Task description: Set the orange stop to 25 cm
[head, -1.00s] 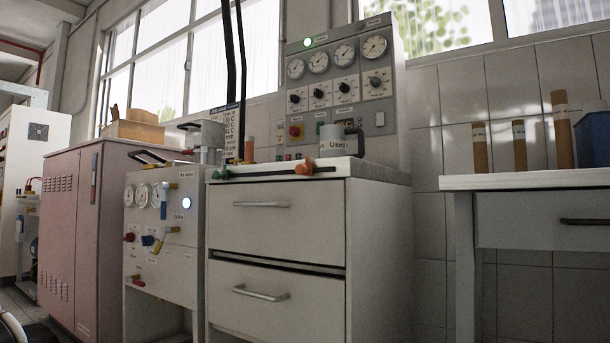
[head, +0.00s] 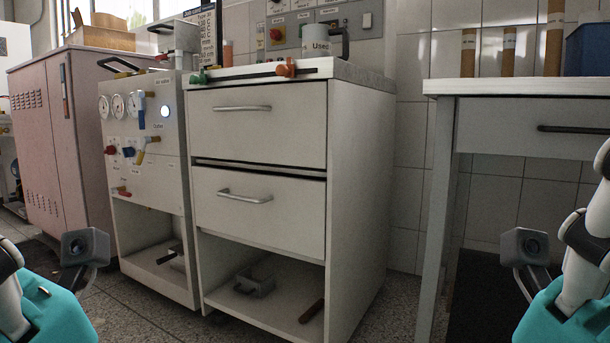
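The orange stop (head: 286,69) sits on a dark rail (head: 245,74) along the front edge of the white cabinet's top, toward the right part of the rail. A green stop (head: 199,77) sits at the rail's left end. Any scale marks are too small to read. Teal and white parts of my two arms, each with a small grey camera box, show at the lower left and lower right corners, well apart from the stops. The fingers of both grippers are not visible.
The white drawer cabinet (head: 258,140) stands ahead, with a mug labelled "Used" (head: 316,42) behind the rail. A gauge panel unit (head: 145,150) stands to its left. A bench (head: 515,92) with brown tubes (head: 508,50) is at right, with a gap between.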

